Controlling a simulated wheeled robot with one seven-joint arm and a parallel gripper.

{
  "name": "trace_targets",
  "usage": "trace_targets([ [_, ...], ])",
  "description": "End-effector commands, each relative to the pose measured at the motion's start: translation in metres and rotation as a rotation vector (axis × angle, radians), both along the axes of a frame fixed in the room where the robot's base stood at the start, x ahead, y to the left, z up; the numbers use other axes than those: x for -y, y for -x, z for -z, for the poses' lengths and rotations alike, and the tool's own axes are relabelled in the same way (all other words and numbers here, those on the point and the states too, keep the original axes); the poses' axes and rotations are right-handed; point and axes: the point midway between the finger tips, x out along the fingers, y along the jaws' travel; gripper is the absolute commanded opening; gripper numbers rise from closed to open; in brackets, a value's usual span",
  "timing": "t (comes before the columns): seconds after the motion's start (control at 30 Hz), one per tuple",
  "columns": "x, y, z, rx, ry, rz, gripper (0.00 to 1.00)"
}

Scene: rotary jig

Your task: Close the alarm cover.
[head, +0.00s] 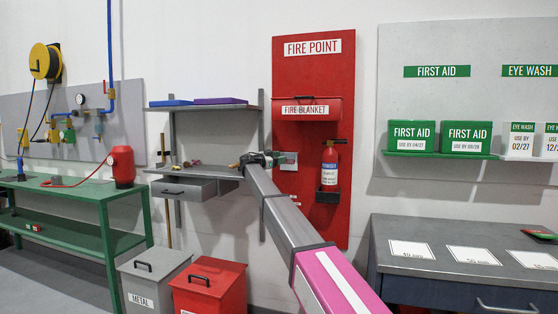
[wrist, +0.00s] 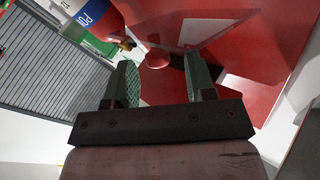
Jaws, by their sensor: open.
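In the head view my gripper (head: 274,159) reaches to the red fire point panel (head: 309,210), beside a small pale grey alarm box (head: 291,158) that it partly hides. In the wrist view my gripper (wrist: 160,62) is open, with its two green-padded fingers apart and nothing held between them. A round red button (wrist: 158,59) shows between and beyond the fingertips. A pale, see-through-looking sheet (wrist: 222,22) lies above and right of the button, perhaps the alarm cover standing open. Its hinge and exact angle cannot be told. I cannot tell whether a finger touches it.
A fire extinguisher (head: 329,170) hangs on the panel just right of the alarm box. A red fire blanket case (head: 306,110) is above. Left is a grey shelf (head: 197,172) with small items. Metal and red bins (head: 209,289) stand below left.

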Motion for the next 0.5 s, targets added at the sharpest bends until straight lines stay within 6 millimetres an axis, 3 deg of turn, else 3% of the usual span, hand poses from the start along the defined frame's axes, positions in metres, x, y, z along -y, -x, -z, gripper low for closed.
trace_targets([
  [0.23, -0.001, -0.001, -0.039, 0.002, -0.001, 0.0, 0.5],
  [0.5, -0.037, 0.037, -0.067, 0.001, 0.0, -0.002, 0.5],
])
